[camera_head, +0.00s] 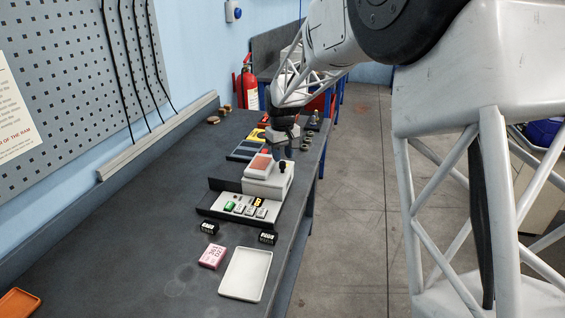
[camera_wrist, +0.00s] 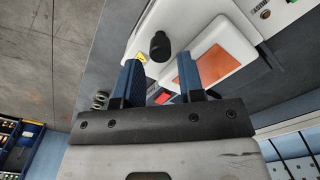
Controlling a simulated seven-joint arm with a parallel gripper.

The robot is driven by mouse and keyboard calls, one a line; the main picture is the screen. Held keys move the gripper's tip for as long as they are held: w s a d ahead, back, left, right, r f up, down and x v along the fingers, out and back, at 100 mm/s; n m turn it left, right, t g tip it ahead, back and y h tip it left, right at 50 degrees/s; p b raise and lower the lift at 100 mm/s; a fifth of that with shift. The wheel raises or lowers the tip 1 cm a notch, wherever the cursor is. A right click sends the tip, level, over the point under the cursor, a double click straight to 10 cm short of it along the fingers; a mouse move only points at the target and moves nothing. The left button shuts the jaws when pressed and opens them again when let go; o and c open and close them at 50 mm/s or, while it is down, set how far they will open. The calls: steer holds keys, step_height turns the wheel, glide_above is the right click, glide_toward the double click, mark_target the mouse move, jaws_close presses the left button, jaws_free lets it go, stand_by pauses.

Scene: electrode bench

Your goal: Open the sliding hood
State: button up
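The sliding hood, a white box with an orange-red panel on top (camera_head: 261,162), stands on the far part of the bench device. Its orange panel also shows in the wrist view (camera_wrist: 203,66). A black knob (camera_head: 282,167) sticks up at its right side; in the wrist view the knob (camera_wrist: 159,45) lies just beyond my fingertips. My gripper (camera_head: 287,150) is over the far side of the hood. In the wrist view my gripper (camera_wrist: 162,80) has its two blue-black fingers apart, with nothing held between them. Whether the fingers touch the hood cannot be told.
The device's base (camera_head: 243,207) carries several coloured buttons. Small black blocks (camera_head: 209,228), a pink card box (camera_head: 212,257) and a white tray (camera_head: 246,274) lie nearer. Metal cylinders (camera_head: 304,143) stand beyond by the bench edge.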

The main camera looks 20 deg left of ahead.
mark_target(282, 162)
steer(key=shift+f, duration=1.65)
jaws_close()
